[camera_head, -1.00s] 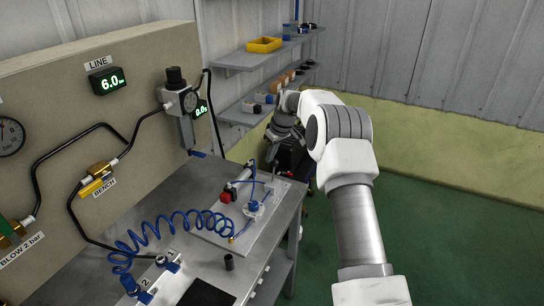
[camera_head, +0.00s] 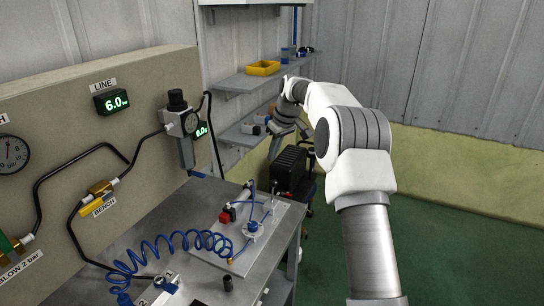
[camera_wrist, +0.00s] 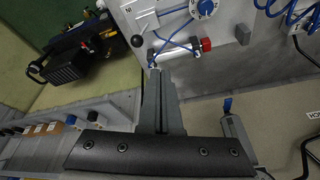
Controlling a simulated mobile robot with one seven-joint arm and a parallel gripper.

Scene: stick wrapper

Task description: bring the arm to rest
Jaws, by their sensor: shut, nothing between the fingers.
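My arm reaches away from the camera on the right of the head view, over the floor beside the bench. My gripper (camera_head: 273,156) points down near the bench's far end, left of a black ribbed box. In the wrist view the two grey fingers (camera_wrist: 156,75) lie together with nothing between them. They appear over the bench edge, near a small cylinder with a red end (camera_wrist: 206,45) and blue tubing. Whether the fingertips are clear of everything is hard to judge in the head view.
The bench (camera_head: 135,232) carries a plate with a coiled blue hose (camera_head: 170,245). A gauge panel (camera_head: 60,130) stands at left. Wall shelves (camera_head: 245,82) hold a yellow bin (camera_head: 263,68). The black box (camera_head: 289,167) stands beyond the bench. Green floor (camera_head: 460,215) at right is open.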

